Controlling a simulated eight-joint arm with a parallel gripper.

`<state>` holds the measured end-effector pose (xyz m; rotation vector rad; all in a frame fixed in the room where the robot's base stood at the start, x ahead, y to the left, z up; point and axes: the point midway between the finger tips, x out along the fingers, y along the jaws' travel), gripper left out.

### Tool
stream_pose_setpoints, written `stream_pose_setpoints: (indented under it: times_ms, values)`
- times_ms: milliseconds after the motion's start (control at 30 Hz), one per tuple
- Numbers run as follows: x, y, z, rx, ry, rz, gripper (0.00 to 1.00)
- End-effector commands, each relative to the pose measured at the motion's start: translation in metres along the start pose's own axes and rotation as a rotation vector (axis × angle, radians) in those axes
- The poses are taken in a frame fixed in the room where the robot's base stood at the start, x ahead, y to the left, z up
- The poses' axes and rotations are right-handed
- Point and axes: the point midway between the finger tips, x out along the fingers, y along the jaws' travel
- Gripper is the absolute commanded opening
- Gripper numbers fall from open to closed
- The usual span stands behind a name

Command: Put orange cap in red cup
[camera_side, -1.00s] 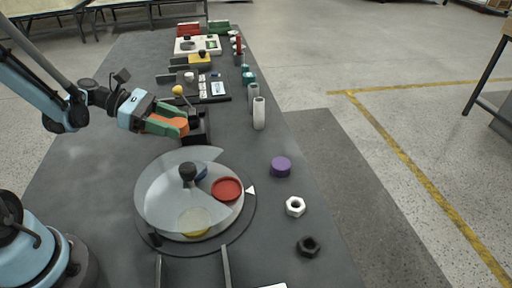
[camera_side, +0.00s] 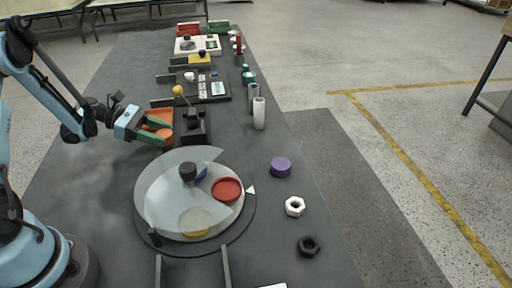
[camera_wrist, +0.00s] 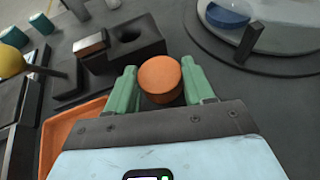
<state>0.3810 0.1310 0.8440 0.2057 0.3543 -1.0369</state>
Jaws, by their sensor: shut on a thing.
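The orange cap (camera_wrist: 160,78) is a short round disc. In the wrist view it sits between the two green fingers of my gripper (camera_wrist: 162,88), which is shut on it. In the side view my gripper (camera_side: 160,129) is above the dark table, left of the black block, and partly hides the cap. The red cup (camera_side: 227,189) is a shallow round dish on the turntable (camera_side: 249,212), at the right side of the turntable, in the open gap of the clear cover (camera_side: 158,191). The gripper is behind and to the left of the red cup, well apart from it.
A black block with a hole (camera_wrist: 130,40) stands close to the fingers. An orange tray (camera_wrist: 58,130) lies to the left in the wrist view. The cover has a black knob (camera_side: 188,171); blue and yellow cups (camera_side: 195,222) show on the turntable. A purple cylinder (camera_side: 281,167) stands right.

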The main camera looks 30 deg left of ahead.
Motion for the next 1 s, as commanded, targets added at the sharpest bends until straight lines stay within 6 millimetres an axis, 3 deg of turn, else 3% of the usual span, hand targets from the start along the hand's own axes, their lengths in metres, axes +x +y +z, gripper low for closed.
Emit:
stream_pose_setpoints:
  times_ms: [133, 533, 567, 700, 1000]
  values:
    - [0.0046, 0.0000, -0.0107, 0.000, 0.000, 0.000, 0.24]
    - [0.0062, -0.0001, -0.0142, 0.000, 0.000, 0.000, 0.24]
    - [0.0061, -0.0001, -0.0141, 0.000, 0.000, 0.000, 0.55]
    - [0.0060, -0.0002, -0.0138, 0.000, 0.000, 0.000, 0.77]
    - [0.0057, -0.0002, -0.0130, 0.000, 0.000, 0.000, 0.78]
